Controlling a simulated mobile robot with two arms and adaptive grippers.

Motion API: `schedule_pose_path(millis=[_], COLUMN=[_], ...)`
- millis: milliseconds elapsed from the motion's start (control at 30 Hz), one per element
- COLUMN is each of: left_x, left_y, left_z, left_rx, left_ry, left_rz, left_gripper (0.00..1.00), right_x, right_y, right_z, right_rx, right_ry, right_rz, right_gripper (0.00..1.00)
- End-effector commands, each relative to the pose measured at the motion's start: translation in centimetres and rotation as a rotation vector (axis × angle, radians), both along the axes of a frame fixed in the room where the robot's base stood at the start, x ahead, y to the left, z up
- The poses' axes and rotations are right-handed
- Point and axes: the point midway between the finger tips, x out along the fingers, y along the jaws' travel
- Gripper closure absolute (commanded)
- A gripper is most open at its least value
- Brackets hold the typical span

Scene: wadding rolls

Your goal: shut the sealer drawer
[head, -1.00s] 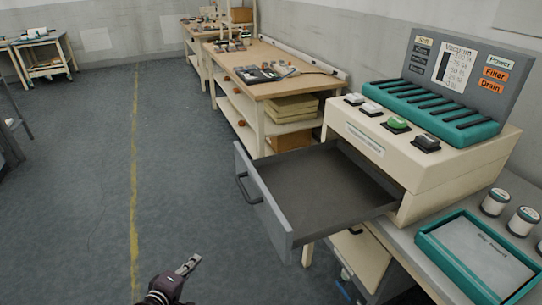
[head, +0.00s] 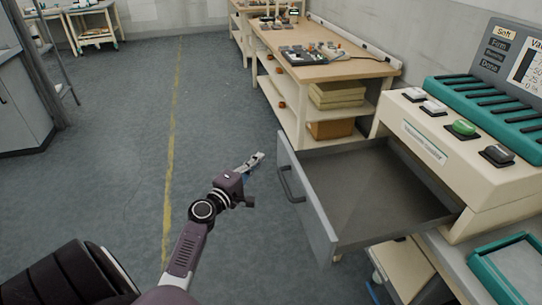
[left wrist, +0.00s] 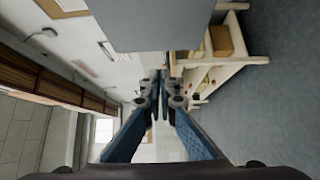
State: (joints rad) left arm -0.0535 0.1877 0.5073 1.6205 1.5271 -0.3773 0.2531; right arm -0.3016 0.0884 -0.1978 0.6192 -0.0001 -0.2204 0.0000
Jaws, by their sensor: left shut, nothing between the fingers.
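The sealer drawer (head: 375,190) is pulled far out of the cream sealer (head: 450,150). It is grey and looks empty inside, with a dark handle (head: 289,186) on its front panel. My left gripper (head: 257,160) is shut and empty, just left of the drawer front, near its far end and apart from the handle in the head view. In the left wrist view the shut fingers (left wrist: 158,82) point ahead, and a plain grey panel (left wrist: 155,22), likely the drawer front, fills the top middle. My right gripper is not in view.
A wooden workbench (head: 330,68) with shelves stands beyond the drawer. A teal-rimmed tray (head: 480,268) lies on the counter at right. A grey cabinet (head: 22,105) stands at far left. The floor (head: 120,140) between is clear.

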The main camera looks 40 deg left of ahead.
Motion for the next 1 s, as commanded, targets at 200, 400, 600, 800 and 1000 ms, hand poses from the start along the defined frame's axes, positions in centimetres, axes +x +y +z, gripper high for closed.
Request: schedule_pose_path(millis=[200,400,600,800,1000], left_x=[2.7,3.6,3.6,3.8,5.4], left_y=[-1.6,-2.4,-2.4,-2.5,-3.9], left_z=[0.2,0.0,0.0,-0.1,0.0], left_rx=[-0.001,0.002,0.002,0.001,-0.001], left_ry=[0.0,0.0,0.001,0.0,-0.001], left_rz=[0.001,0.001,0.001,0.0,-0.002], left_gripper=[1.0,1.0,1.0,1.0,1.0], right_x=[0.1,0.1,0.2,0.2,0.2], right_y=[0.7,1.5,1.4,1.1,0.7], right_z=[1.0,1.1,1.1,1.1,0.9], right_rx=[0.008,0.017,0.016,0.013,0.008], right_ry=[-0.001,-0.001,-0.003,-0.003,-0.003], right_rz=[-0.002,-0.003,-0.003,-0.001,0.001], right_gripper=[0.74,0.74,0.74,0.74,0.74])
